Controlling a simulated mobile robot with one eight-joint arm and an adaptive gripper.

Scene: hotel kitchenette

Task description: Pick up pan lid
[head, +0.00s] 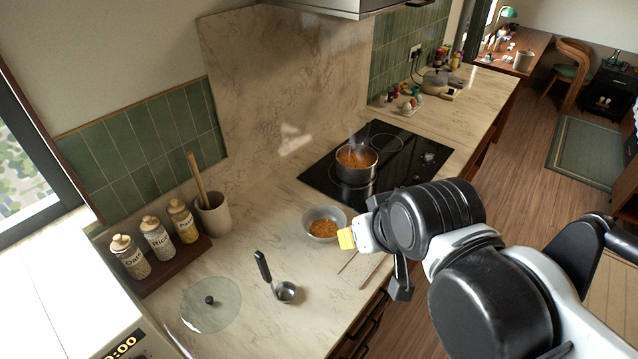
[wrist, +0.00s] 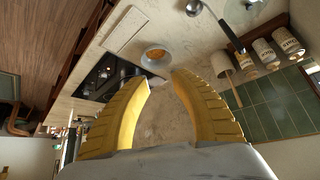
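The pan lid (head: 225,311) is a round clear glass disc with a black knob. In the wrist view the lid (wrist: 245,13) shows partly at the top edge, cut off by the frame. My gripper (head: 347,239) is over the counter's front side, near a bowl and well to the right of the lid. In the wrist view its yellow fingers (wrist: 162,82) are apart with nothing between them.
A bowl of orange food (head: 323,231) and a steaming pot (head: 357,170) on the black hob (head: 322,180) are nearby. Jars (head: 158,240) and a utensil crock (head: 213,217) stand behind the lid.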

